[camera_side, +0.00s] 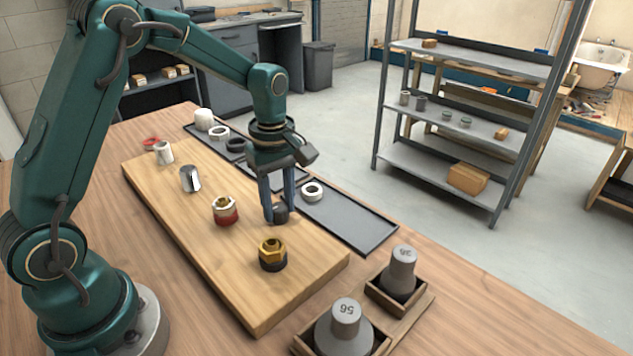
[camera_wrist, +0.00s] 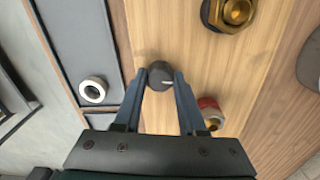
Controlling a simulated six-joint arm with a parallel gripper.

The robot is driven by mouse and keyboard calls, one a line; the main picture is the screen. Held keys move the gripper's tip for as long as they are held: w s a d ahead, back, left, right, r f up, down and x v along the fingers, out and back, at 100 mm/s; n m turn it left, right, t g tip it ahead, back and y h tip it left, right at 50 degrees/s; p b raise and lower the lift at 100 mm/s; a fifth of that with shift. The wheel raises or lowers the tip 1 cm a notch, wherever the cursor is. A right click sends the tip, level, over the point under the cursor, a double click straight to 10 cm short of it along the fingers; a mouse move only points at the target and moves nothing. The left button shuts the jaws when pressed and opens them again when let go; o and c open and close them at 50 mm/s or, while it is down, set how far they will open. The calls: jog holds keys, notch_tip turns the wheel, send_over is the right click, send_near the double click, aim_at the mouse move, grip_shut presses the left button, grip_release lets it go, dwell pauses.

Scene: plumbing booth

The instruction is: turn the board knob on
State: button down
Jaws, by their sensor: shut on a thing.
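The board knob (camera_side: 281,213) is a small dark round knob on the wooden board (camera_side: 190,225), near its right edge. My gripper (camera_side: 277,216) points down at it, with a blue-grey finger on either side. In the wrist view the knob (camera_wrist: 160,75) sits between the fingertips of my gripper (camera_wrist: 161,80), which is shut on it. A pale pointer line shows on the knob's face, toward the lower right. The lower sides of the knob are partly hidden by the fingers.
A red-based fitting (camera_side: 226,211) and a brass fitting (camera_side: 272,254) stand close by on the board. A dark tray (camera_side: 350,222) with a white ring (camera_side: 312,191) lies beside the board. Weights in wooden boxes (camera_side: 398,275) stand at the front right.

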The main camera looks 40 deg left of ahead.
aim_at(279, 206)
jog(key=m, duration=1.2)
jog(key=shift+r+m, duration=0.1)
jog(key=shift+m, duration=2)
jog(key=shift+c, duration=2.4)
grip_release()
jog(key=shift+r, duration=2.5)
